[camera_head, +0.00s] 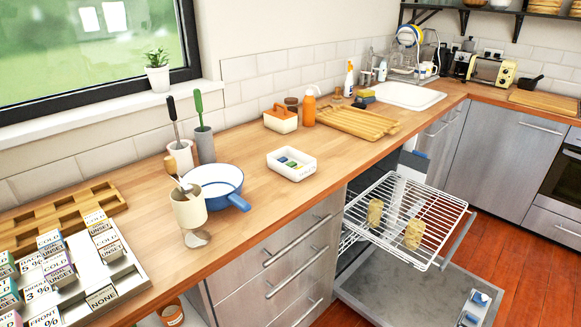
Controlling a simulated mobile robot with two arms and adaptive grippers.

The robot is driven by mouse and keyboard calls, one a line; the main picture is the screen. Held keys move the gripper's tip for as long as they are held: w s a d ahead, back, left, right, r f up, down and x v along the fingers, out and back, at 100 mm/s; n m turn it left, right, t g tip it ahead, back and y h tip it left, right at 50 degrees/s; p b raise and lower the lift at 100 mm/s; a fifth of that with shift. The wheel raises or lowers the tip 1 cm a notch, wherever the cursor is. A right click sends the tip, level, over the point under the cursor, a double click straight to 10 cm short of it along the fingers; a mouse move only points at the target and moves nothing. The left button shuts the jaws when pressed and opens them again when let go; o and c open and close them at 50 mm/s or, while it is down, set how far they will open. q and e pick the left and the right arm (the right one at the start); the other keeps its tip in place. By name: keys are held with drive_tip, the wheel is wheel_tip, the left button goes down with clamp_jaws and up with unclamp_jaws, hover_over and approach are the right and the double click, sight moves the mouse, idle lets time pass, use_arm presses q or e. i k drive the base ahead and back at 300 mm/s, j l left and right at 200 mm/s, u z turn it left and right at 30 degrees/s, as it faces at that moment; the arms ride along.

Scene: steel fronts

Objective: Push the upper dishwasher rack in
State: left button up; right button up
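The upper dishwasher rack (448,212) is a white wire rack. It is pulled out of the dishwasher, to the right of the drawers and below the counter edge. Two small yellowish patterned items, one to the left (375,212) and one to the right (414,234), stand on it. The dishwasher door (385,290) is folded down open beneath the rack, its grey inner face up. Part of the dishwasher's inside is hidden by the counter and the rack. Neither of my grippers shows in the head view, and nothing is seen touching the rack.
The wooden counter (240,238) runs above the dishwasher, holding a blue pan (218,183), a white tray (291,163) and a wooden board (357,122). Drawers with bar handles (290,275) stand left of the open door. Red-brown floor (525,265) is clear on the right.

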sight(413, 176)
drive_tip(key=k+l, duration=0.1)
drive_tip(key=i, duration=0.65)
drive_tip(key=k+l+z, duration=0.15)
drive_tip(key=l+z, duration=0.2)
drive_tip(key=z, duration=0.15)
drive_tip(key=l+z, duration=0.5)
drive_tip(key=k+j, duration=0.05)
drive_tip(key=j, duration=0.05)
